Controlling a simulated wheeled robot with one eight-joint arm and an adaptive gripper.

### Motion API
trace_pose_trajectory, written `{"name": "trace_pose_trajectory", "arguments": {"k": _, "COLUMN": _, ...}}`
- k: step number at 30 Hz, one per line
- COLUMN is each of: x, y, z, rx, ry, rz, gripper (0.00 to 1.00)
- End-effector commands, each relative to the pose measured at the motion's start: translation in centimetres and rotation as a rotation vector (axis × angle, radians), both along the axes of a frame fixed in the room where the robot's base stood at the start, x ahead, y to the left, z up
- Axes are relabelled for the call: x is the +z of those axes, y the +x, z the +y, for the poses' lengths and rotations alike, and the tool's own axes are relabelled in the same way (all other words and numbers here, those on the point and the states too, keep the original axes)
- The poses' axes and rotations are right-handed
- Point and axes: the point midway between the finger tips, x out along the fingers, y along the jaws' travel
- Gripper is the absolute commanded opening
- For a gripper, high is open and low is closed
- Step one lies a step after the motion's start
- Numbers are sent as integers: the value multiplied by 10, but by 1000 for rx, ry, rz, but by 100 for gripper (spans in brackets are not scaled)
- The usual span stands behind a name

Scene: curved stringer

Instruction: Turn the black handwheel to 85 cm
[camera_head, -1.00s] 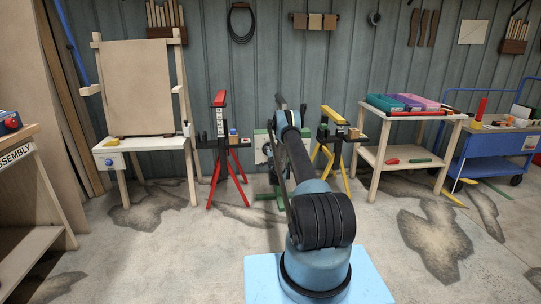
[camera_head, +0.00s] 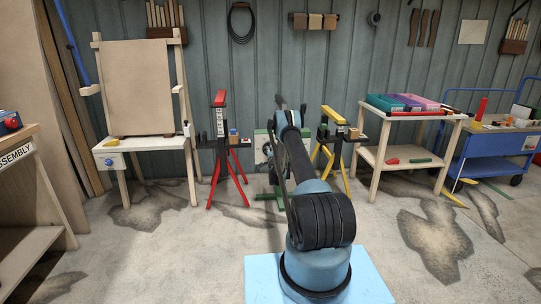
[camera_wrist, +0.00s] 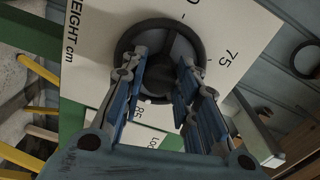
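The black handwheel (camera_wrist: 169,22) is in the upper middle of the wrist view, in front of a white dial plate (camera_wrist: 95,75) marked "HEIGHT cm". The number 75 shows right of the wheel and 85 below it. My gripper (camera_wrist: 163,60) is open, with its blue-grey fingers apart in front of the wheel, on either side of its dark hub. I cannot tell whether they touch the wheel. No pointer is clear to see. In the head view the white plate (camera_head: 261,147) on its green stand is partly hidden behind my arm; the wheel and gripper are mostly hidden.
A red stand (camera_head: 220,150) and a yellow stand (camera_head: 335,150) flank the green one closely. A white easel table (camera_head: 140,144) is at the left and a wooden table (camera_head: 405,160) at the right. The stained floor in front is clear.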

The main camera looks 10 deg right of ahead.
Motion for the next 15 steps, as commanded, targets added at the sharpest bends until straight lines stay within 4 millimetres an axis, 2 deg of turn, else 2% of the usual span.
{"name": "trace_pose_trajectory", "arguments": {"k": 1, "x": -1, "y": 0, "z": 1, "rx": 2, "ry": 0, "rz": 0, "gripper": 31}}
{"name": "trace_pose_trajectory", "arguments": {"k": 3, "x": -1, "y": 0, "z": 1, "rx": 2, "ry": 0, "rz": 0, "gripper": 47}}
{"name": "trace_pose_trajectory", "arguments": {"k": 4, "x": -1, "y": 0, "z": 1, "rx": 2, "ry": 0, "rz": 0, "gripper": 50}}
{"name": "trace_pose_trajectory", "arguments": {"k": 15, "x": 0, "y": 0, "z": 0, "rx": 1, "ry": -8, "rz": 0, "gripper": 50}}
